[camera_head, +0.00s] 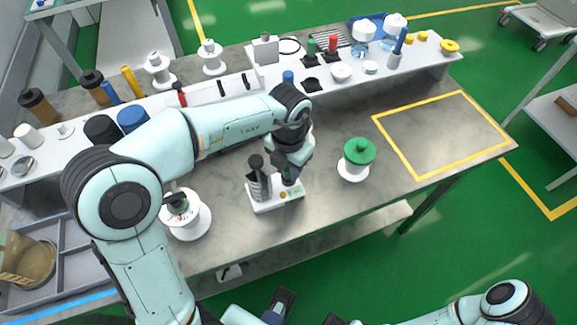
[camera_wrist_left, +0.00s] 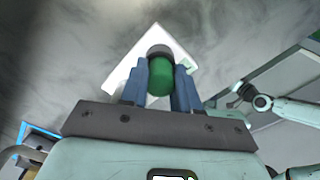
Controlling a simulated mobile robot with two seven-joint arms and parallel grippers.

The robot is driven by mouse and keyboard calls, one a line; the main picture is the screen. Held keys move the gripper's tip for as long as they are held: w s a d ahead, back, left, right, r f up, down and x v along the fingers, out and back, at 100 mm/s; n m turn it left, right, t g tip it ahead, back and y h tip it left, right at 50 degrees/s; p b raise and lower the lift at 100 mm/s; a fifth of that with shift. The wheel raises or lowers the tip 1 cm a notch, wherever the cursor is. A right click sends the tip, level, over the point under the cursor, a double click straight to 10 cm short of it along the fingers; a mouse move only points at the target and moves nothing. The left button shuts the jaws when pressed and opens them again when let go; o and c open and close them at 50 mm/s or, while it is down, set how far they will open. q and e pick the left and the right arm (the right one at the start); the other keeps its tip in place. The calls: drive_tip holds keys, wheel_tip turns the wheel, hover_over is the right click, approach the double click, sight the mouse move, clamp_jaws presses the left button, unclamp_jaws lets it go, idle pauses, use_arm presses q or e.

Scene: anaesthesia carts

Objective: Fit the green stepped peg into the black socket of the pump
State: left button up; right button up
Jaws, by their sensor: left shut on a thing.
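The pump (camera_head: 290,197) is a low white box on the grey bench, with a dark ribbed cylinder standing on its left part and a small green display. My left gripper (camera_head: 289,178) is over its right part, pointing down. In the left wrist view the green peg (camera_wrist_left: 161,78) is between the blue fingers of my left gripper (camera_wrist_left: 160,92), which is shut on it. The white pump (camera_wrist_left: 183,62) lies behind it. A dark grey round end shows beyond the green; I cannot tell whether it is socket or peg. Contact between peg and socket is hidden.
A white spool with a green top (camera_head: 358,152) stands right of the pump. Another white spool (camera_head: 187,222) stands to its left, partly behind my arm. A raised shelf (camera_head: 215,95) with bottles and small parts runs along the back. The yellow-outlined area (camera_head: 445,135) is clear.

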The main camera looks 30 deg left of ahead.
use_arm(q)
drive_tip(key=shift+f, duration=0.25)
drive_tip(key=shift+s+f, duration=0.1)
drive_tip(key=shift+f, duration=0.2)
drive_tip(key=o, duration=1)
drive_tip(key=shift+f, duration=0.15)
drive_tip(key=shift+r, duration=0.2)
wheel_tip(320, 180, up, 13)
drive_tip(key=p, duration=0.3)
